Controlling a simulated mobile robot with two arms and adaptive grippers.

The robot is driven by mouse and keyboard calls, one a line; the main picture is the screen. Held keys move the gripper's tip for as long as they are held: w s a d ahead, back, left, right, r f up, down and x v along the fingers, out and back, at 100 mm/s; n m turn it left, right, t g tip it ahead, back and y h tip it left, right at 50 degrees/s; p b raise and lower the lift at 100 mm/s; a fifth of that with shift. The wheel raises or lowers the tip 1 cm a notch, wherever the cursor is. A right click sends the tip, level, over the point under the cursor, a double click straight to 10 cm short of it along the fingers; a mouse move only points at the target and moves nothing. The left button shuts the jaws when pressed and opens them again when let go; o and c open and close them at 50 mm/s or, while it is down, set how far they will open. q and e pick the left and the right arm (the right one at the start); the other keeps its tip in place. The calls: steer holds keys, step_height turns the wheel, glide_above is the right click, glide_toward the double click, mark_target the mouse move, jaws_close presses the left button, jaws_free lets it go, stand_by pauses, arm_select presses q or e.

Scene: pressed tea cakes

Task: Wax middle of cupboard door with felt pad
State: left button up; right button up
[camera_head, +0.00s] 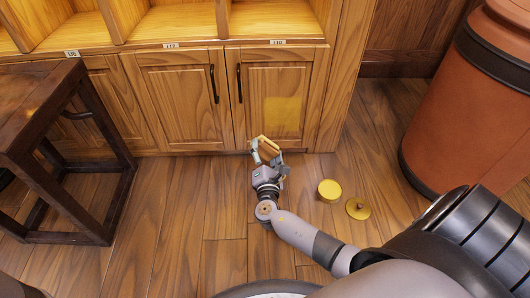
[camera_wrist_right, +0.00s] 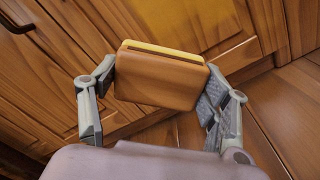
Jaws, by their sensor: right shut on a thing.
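The cupboard has wooden doors; the right-hand door (camera_head: 271,98) carries a glossy yellow patch (camera_head: 283,115) right of its middle. The patch also shows in the right wrist view (camera_wrist_right: 180,18). My right gripper (camera_head: 268,149) is low in front of this door, near its bottom edge. It is shut on the felt pad (camera_wrist_right: 158,78), a brown block with a yellow layer on its far side. Whether the pad touches the door cannot be told. My left gripper is not in view.
A round yellow tin (camera_head: 329,190) and its lid (camera_head: 358,208) are on the floor right of my right arm. A dark wooden stool (camera_head: 122,188) stands at left. A large orange-brown container (camera_head: 462,100) stands at right. Open shelves (camera_head: 180,22) are above the doors.

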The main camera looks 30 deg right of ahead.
mark_target(265, 128)
steer(key=shift+b+x, duration=0.7)
steer(key=shift+x, duration=2)
steer(key=shift+r, duration=0.1)
steer(key=shift+b+x, duration=0.5)
steer(key=shift+x, duration=0.55)
steer(key=shift+s+d, duration=0.1)
steer(key=shift+d, duration=0.05)
